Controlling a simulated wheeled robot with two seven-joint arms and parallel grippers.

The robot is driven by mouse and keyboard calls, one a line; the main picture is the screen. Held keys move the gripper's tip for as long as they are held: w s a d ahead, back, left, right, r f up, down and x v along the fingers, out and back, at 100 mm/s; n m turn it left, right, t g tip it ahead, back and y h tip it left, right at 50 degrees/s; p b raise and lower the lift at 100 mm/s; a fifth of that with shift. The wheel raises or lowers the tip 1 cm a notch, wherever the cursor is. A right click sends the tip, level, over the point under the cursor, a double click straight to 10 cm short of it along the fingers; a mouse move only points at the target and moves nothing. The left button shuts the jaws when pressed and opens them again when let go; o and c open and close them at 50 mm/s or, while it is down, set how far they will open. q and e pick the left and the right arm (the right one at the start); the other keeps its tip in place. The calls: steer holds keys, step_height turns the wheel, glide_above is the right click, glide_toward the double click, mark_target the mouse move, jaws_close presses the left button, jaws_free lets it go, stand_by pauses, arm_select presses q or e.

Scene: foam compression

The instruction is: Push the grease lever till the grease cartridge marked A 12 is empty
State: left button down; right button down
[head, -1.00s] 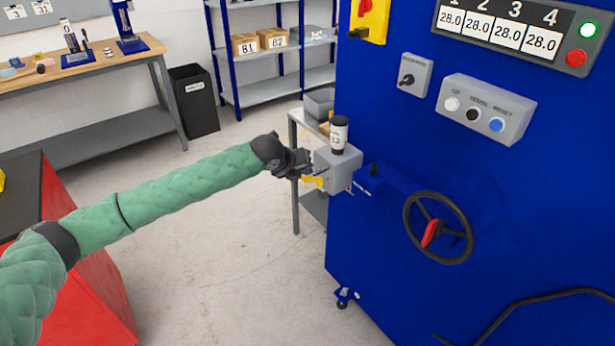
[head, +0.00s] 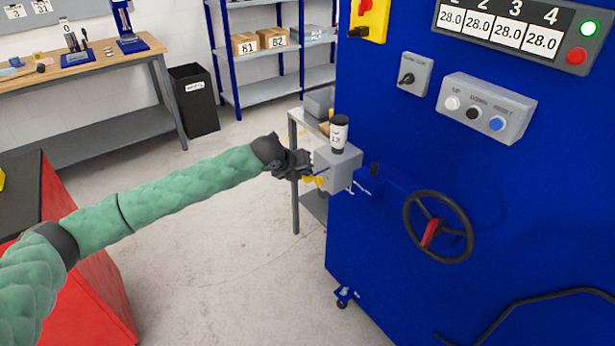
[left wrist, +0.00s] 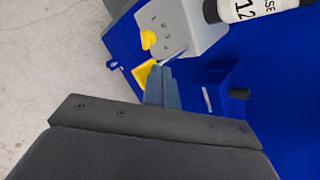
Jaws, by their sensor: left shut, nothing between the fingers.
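The grease cartridge (head: 339,132), black and white, stands upright on a grey pump box (head: 342,167) at the left side of the blue machine. In the left wrist view the cartridge (left wrist: 240,8) shows part of a label with "12"; the rest is cut off. The grease lever, a thin metal rod (left wrist: 174,58), comes out of the grey box near yellow parts (left wrist: 148,38). My left gripper (head: 305,168) is shut and empty beside the box. Its fingertips (left wrist: 160,72) are close to the rod; I cannot tell whether they touch it. My right gripper is out of view.
The blue machine (head: 450,250) fills the right, with a black handwheel (head: 438,227) and a button box (head: 487,108). A small grey table (head: 296,180) stands behind the pump. A red cabinet (head: 85,280) is at lower left. The floor between is clear.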

arm_select(q)
steer(key=shift+f, duration=1.1)
stand_by(1.1)
steer(key=shift+r, duration=0.1)
stand_by(0.4)
steer(key=shift+r+p, duration=1.3)
steer(key=shift+r, duration=0.4)
steer(key=shift+r, duration=0.1)
steer(key=shift+r+p, duration=1.9)
steer(key=shift+r, duration=0.55)
